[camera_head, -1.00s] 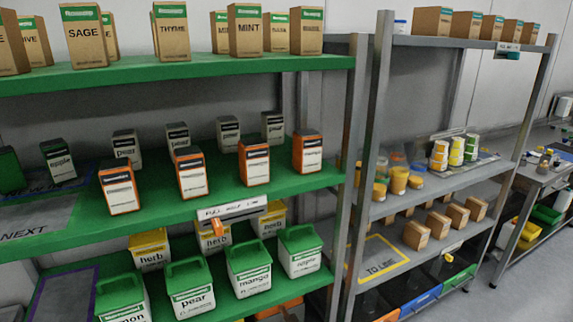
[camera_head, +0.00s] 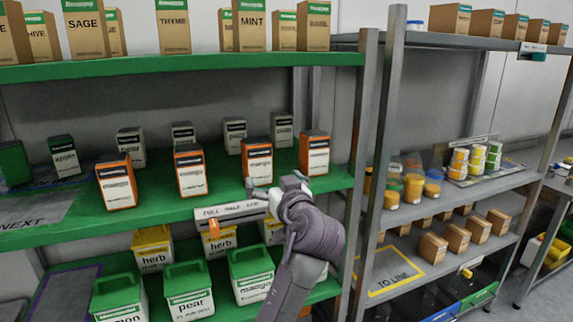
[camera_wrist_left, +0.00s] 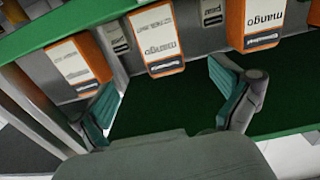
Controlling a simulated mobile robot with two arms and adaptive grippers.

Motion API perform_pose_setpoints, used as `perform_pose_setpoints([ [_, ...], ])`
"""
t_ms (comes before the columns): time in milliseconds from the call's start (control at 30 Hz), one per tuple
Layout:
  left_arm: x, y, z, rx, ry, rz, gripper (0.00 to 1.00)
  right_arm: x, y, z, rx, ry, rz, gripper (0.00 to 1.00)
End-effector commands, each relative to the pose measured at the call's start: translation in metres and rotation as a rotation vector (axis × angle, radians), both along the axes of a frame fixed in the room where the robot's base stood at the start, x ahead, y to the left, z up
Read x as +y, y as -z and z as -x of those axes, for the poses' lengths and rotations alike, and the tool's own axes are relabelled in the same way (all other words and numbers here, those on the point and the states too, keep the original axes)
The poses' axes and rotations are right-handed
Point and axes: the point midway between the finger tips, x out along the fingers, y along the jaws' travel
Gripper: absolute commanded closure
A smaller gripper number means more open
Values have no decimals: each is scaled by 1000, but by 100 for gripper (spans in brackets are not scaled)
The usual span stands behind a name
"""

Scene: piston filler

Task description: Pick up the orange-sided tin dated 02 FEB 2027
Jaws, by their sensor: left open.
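Several orange-sided tins with white labels stand in a row on the middle green shelf in the head view: one at the left (camera_head: 117,182), one beside it (camera_head: 190,171), one behind my gripper (camera_head: 257,160), one at the right (camera_head: 314,155). Their dates are too small to read. My left gripper (camera_head: 280,187) is open and empty at the shelf's front edge. In the left wrist view its fingers (camera_wrist_left: 163,98) are apart, with a middle orange tin (camera_wrist_left: 155,40) beyond the gap. Another orange tin (camera_wrist_left: 262,22), labelled mango, is at the right, and one (camera_wrist_left: 78,65) at the left. My right gripper is not seen.
Grey-sided tins (camera_head: 130,147) stand behind the orange row. A label strip (camera_head: 230,211) runs along the shelf front. A grey rack post (camera_head: 362,140) stands to the right.

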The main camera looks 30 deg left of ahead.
Motion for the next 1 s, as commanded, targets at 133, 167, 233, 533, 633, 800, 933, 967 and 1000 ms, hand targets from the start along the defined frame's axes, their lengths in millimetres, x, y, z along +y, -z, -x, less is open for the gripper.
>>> perform_pose_setpoints([
  [133,20,-6,-13,-2,-10,-2,0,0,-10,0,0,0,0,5],
  [167,25,-6,-17,-1,-9,-2,0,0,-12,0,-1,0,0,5],
  [233,35,-6,-28,0,-8,-4,0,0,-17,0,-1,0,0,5],
  [533,63,-2,-53,0,-4,-1,0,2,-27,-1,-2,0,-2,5],
  [633,68,-4,-58,-1,-3,-2,0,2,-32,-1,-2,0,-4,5],
  [800,86,-9,-76,3,-4,-4,0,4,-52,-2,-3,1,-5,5],
  [933,97,-5,-87,2,-2,-1,0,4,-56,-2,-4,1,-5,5],
  [967,99,-5,-88,2,-3,-2,0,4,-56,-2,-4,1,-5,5],
  [1000,100,-4,-89,2,-2,-1,0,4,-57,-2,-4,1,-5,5],
])
